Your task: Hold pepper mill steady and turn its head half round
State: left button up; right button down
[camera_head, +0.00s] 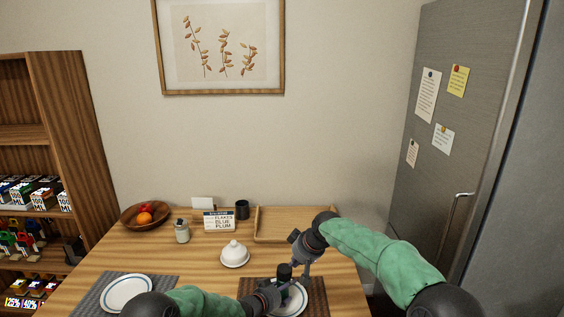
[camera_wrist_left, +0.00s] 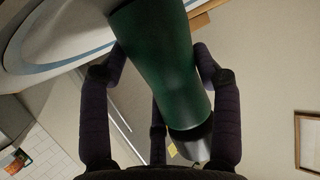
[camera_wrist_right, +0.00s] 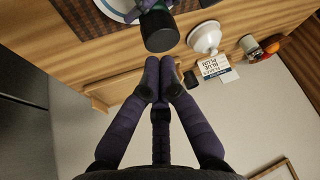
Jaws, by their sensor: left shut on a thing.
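The pepper mill has a dark head (camera_head: 284,270) and a green body (camera_wrist_left: 158,75). It is over a blue-rimmed plate (camera_head: 297,299) at the table's front; whether its base touches the plate I cannot tell. My left gripper (camera_head: 277,289) is shut around the body, one finger on each side in the left wrist view (camera_wrist_left: 160,65). The head sticks out past the fingers. My right gripper (camera_head: 299,264) is beside and above the head, apart from it. In the right wrist view its fingertips (camera_wrist_right: 161,82) are together and empty, just short of the black head (camera_wrist_right: 160,31).
A white lidded dish (camera_head: 235,256) stands left of the mill. Behind are a wooden tray (camera_head: 262,238), a label card (camera_head: 218,222), a dark cup (camera_head: 242,209), a jar (camera_head: 182,232) and a fruit bowl (camera_head: 133,224). Another plate (camera_head: 127,293) lies left. A fridge (camera_head: 462,130) bounds the right.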

aim_at(288, 279)
jog(key=shift+r, duration=0.1)
jog(key=shift+a+f, duration=0.15)
jog(key=shift+f, duration=1.3)
jog(key=shift+a+f, duration=0.1)
jog(key=shift+f, duration=1.55)
jog(key=shift+w+a, duration=0.1)
jog(key=shift+w, duration=0.15)
